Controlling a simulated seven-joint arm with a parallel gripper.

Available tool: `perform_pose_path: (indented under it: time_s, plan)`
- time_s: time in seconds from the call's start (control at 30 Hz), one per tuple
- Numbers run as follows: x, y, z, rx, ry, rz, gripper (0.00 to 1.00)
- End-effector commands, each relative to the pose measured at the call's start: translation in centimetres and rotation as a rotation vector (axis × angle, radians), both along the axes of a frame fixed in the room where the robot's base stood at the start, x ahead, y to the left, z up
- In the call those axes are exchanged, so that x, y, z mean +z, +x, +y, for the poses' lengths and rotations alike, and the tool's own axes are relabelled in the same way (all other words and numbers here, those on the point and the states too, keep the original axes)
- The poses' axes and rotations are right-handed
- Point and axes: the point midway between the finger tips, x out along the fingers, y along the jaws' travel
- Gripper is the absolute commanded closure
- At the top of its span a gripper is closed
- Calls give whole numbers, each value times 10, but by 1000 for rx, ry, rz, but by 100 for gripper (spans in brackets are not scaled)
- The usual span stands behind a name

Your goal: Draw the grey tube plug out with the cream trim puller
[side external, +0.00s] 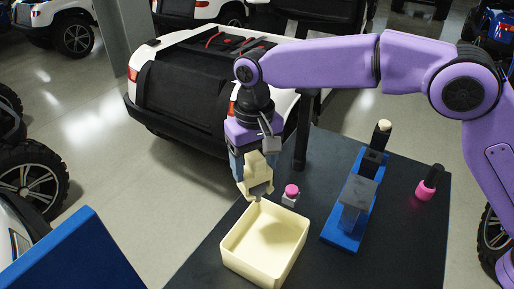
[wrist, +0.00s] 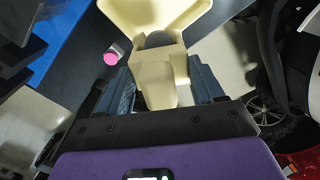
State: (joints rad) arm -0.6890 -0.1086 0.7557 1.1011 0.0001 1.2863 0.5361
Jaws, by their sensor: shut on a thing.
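My gripper (side external: 254,162) is shut on the cream trim puller (side external: 257,169), which points down above the near side of the table. In the wrist view the puller (wrist: 158,77) sits between my two blue-grey fingers. A grey piece (side external: 262,189) shows at the puller's lower end, and a dark grey rounded piece (wrist: 157,40) shows there in the wrist view. I cannot tell whether it is the tube plug or part of the puller. A cream open tray (side external: 234,249) stands just below the puller's tip and looks empty.
A blue stand (side external: 341,236) with a grey block (side external: 356,202) and a black upright with a cream top (side external: 383,128) is right of the tray. A small pink-topped block (side external: 291,193) lies behind the tray. A pink and black item (side external: 427,186) stands far right. A black post (side external: 302,135) rises behind.

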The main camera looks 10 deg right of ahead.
Motion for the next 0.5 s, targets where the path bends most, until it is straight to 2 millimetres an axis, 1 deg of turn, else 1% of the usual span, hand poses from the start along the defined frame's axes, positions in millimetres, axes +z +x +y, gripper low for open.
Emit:
perform_pose_path:
  time_s: [0.1,0.5]
  plan:
    - [-4,0,0,0,1,-1,100]
    - [-6,-1,0,0,1,-2,100]
